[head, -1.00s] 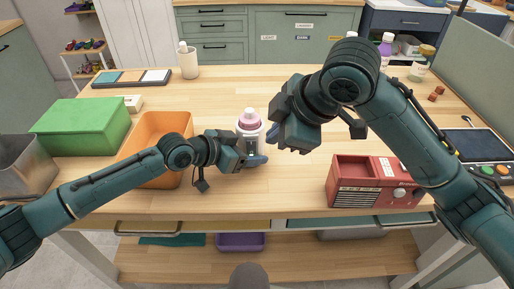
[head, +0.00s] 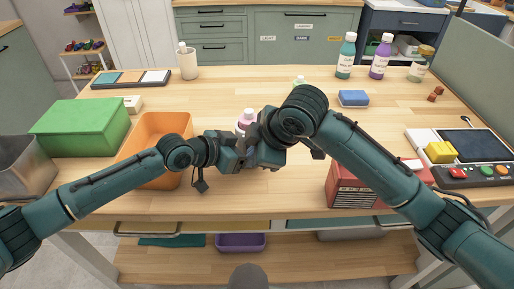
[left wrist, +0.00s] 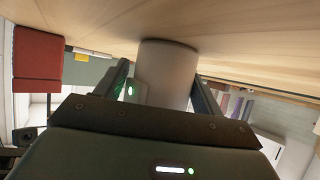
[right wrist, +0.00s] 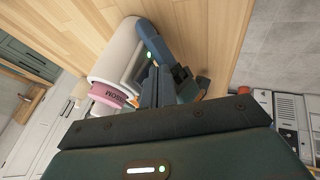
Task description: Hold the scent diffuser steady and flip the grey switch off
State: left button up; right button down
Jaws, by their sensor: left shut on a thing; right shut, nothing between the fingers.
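The scent diffuser is a white upright cylinder with a pink cap (head: 246,117), mostly hidden behind my grippers in the head view. My left gripper (head: 236,154) is shut around its body; the white body (left wrist: 166,68) shows between the fingers in the left wrist view. In the right wrist view the diffuser (right wrist: 113,47) shows its pink lettered band and a dark front panel with a small green light. My right gripper (right wrist: 152,88) is shut and empty, its fingertips close to that panel. I cannot tell whether they touch it. The grey switch is not clearly visible.
An orange bin (head: 160,125) and a green box (head: 82,127) stand left of the diffuser. A red radio-like box (head: 350,190) stands at the front right, partly under my right arm. A blue sponge-like block (head: 353,98) and bottles (head: 346,55) are at the back right.

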jog(key=shift+w+f+t, duration=0.15)
jog(key=shift+w+t, duration=0.1)
jog(key=shift+t, duration=0.25)
jog(key=shift+r, duration=0.9)
jog(key=v, duration=1)
jog(key=shift+w+r, duration=0.15)
jog(key=shift+w, duration=0.3)
